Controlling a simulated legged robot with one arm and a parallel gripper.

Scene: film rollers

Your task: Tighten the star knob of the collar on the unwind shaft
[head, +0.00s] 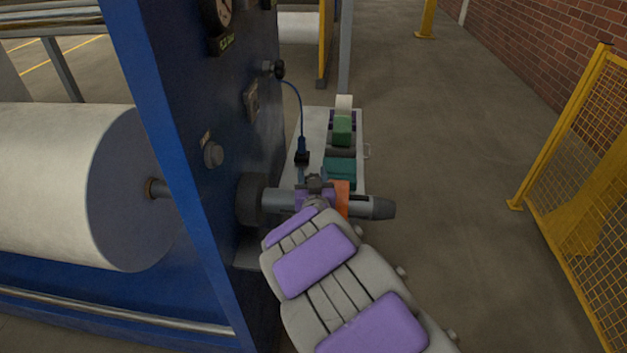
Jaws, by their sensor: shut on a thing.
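The unwind shaft (278,202) is a grey bar that sticks out to the right from a dark round hub on the blue machine frame. Its tapered end (381,208) is free. An orange collar (341,199) sits around the shaft. My gripper (316,187) is at the shaft, just left of the orange band, at the end of my grey and purple arm. It is shut on what appears to be the star knob. My gripper and wrist hide most of the knob, so its turn position cannot be told.
A blue machine frame (190,150) stands at left, with a large white roll (60,190) beyond it. A small pale cart (317,125) with green and teal items stands behind the shaft. A yellow mesh fence (590,180) stands at right. The floor between is clear.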

